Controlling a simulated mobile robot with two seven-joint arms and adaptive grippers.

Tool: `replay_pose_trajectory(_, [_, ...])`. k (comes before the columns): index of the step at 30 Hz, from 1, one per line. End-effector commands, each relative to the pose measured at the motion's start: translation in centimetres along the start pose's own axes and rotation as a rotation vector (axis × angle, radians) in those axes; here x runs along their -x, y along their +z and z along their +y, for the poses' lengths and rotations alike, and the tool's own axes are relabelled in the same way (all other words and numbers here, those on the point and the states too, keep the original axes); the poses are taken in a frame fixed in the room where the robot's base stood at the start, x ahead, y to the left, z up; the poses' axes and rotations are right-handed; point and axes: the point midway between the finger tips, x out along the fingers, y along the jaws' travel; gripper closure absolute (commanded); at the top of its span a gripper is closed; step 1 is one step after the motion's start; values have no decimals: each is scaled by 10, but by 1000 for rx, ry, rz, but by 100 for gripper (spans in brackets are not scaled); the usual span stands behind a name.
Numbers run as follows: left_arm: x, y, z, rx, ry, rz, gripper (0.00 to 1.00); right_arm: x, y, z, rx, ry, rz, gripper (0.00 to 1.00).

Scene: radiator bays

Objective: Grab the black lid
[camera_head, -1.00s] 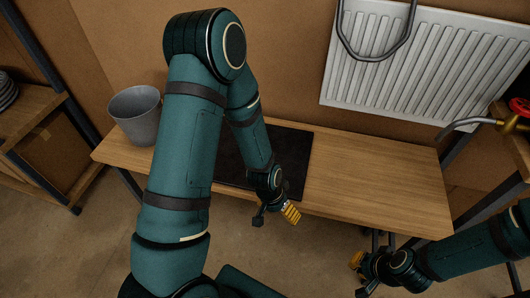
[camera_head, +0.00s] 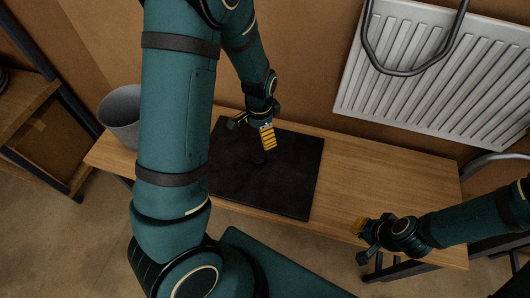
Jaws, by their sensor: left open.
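A small dark round thing (camera_head: 259,158), which looks like the black lid or its knob, is on the black mat (camera_head: 290,190) on the wooden bench. It is hard to make out against the dark mat. My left gripper (camera_head: 250,133) is open, with a yellow pad on one finger. It is above the far part of the mat, just behind the dark thing in the picture, and holds nothing. My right gripper (camera_head: 361,241) is at the bench's front edge on the right, its fingers spread and empty.
A grey bucket (camera_head: 119,119) stands at the bench's left end, partly behind my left arm. A white radiator (camera_head: 440,75) with a grey bent pipe in front is at the back right. The wooden bench (camera_head: 375,180) is clear right of the mat.

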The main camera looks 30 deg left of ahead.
Motion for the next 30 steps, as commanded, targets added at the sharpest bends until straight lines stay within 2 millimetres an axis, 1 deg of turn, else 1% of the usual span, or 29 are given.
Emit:
replay_pose_trajectory(9, [-58, 2, 0, 3, 3, -4, 12, -10, 2, 3, 0, 2, -2, 100])
replay_pose_trajectory(12, [-72, 1, 0, 1, 2, -2, 12, -12, 2, 4, 0, 2, -2, 100])
replay_pose_trajectory(20, [-89, 2, 0, 3, 1, -1, 12, -14, 2, 4, 0, 3, -1, 100])
replay_pose_trajectory(27, [-123, 6, 1, 1, 2, -3, 12, -17, 3, 6, 0, 3, -1, 100])
replay_pose_trajectory(30, [-132, 6, 1, 2, 1, -1, 12, -18, 3, 6, 0, 4, -1, 100])
